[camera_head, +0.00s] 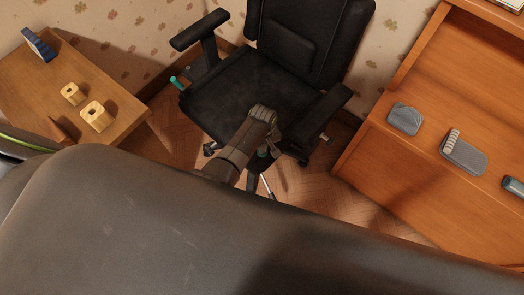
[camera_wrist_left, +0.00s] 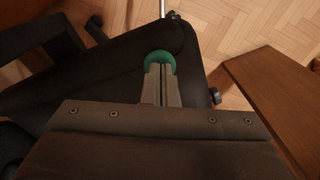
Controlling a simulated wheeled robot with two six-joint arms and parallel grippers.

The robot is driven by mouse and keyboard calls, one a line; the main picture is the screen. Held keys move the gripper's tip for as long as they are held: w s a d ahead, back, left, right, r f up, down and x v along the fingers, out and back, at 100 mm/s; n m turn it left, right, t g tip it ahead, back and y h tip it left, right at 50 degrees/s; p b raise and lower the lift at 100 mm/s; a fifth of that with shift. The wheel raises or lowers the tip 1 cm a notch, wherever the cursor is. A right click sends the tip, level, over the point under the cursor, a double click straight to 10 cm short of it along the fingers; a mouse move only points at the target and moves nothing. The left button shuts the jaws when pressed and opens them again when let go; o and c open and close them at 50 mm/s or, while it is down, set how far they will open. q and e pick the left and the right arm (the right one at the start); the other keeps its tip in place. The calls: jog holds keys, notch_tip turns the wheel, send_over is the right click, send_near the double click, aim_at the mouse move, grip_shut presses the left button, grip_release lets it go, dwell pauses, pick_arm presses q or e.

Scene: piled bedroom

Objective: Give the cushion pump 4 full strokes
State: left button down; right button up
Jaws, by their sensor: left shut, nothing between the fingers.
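The cushion pump shows as a green round knob (camera_head: 262,153) on a thin metal rod (camera_head: 267,186) at the front of the black office chair (camera_head: 232,95). In the left wrist view the green knob (camera_wrist_left: 160,57) lies at my fingertips, with the rod (camera_wrist_left: 162,8) running beyond it. My left gripper (camera_head: 270,138) is at the chair's front edge, beside the knob. In the wrist view its fingers (camera_wrist_left: 161,72) are shut and empty, overlapping the knob; I cannot tell whether they touch it. My arm hides part of the pump. My right gripper is not in view.
Another teal knob (camera_head: 177,82) sticks out at the seat's left side. A wooden table (camera_head: 35,93) on the left holds two yellow blocks and a blue object. A wooden desk (camera_head: 385,155) on the right carries grey items. Parquet floor (camera_head: 180,125) shows between them.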

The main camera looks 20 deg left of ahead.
pick_arm(q)
jog(key=shift+f+b, duration=0.45)
jog(key=shift+f, duration=0.25)
jog(key=shift+r, duration=0.1)
jog(key=shift+p, duration=0.3)
jog(key=shift+r+p, duration=1.4)
jog(key=shift+p, duration=0.15)
jog(key=shift+f, duration=0.15)
